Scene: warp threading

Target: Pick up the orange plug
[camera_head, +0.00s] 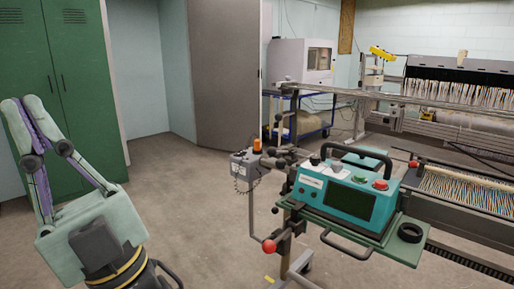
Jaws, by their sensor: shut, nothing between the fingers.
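A small orange piece (257,146) stands upright on top of a grey box (246,165) with a coiled cable, near the picture's middle. It is the only clearly orange thing and may be the plug; it is too small to be sure. My gripper (24,112) is at the far left, its pale green fingers pointing up and left. The fingertips are together, with nothing seen between them. My gripper is well apart from the orange piece, far to its left in the picture.
A teal control unit (345,198) sits on a green shelf (408,252) at right. A red ball knob (269,246) sticks out below it. Loom frames with many threads (470,190) fill the right. Green lockers (85,80) stand behind my gripper. The middle floor (190,200) is open.

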